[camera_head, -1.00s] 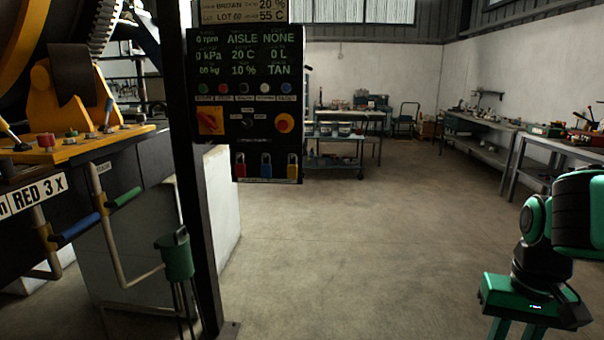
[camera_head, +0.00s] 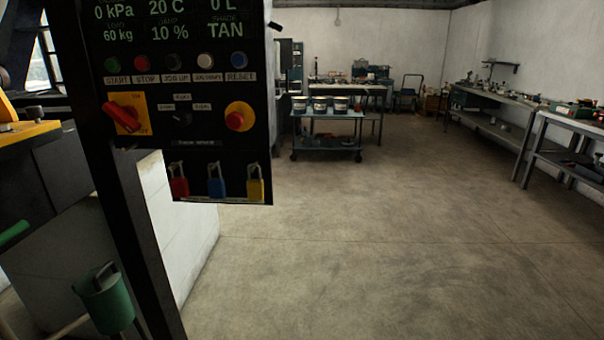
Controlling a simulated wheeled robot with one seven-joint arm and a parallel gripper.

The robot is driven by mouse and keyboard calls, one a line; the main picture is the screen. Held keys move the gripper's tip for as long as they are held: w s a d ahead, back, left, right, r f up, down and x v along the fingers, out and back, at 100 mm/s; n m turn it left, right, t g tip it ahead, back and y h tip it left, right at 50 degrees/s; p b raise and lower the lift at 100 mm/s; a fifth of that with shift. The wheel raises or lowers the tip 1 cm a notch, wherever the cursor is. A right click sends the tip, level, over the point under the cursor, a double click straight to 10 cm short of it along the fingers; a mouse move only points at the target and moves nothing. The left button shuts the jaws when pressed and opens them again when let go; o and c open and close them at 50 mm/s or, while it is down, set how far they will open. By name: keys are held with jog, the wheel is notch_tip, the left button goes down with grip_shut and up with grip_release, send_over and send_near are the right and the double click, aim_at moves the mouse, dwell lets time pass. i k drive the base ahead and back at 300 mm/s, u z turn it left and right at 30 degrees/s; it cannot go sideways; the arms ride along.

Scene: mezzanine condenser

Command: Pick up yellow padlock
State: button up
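The yellow padlock (camera_head: 255,184) hangs at the lower right of the black control panel (camera_head: 217,130). It is the rightmost in a row of three. The blue padlock (camera_head: 216,182) hangs just left of it, and the red padlock (camera_head: 179,182) is left of the blue one. All three hang upright by their shackles, in plain view. My gripper and arm are not in view now.
A dark post (camera_head: 125,190) supports the panel on its left. A green container (camera_head: 105,300) stands low at left. The panel has a red-yellow rotary switch (camera_head: 124,115) and a red button (camera_head: 236,121). Open floor (camera_head: 390,240) lies right of the panel. A cart (camera_head: 328,134) stands further back.

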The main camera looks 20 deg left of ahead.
aim_at(255, 187)
jog(key=u, duration=0.15)
jog(key=i, duration=1.1)
jog(key=u, duration=0.4)
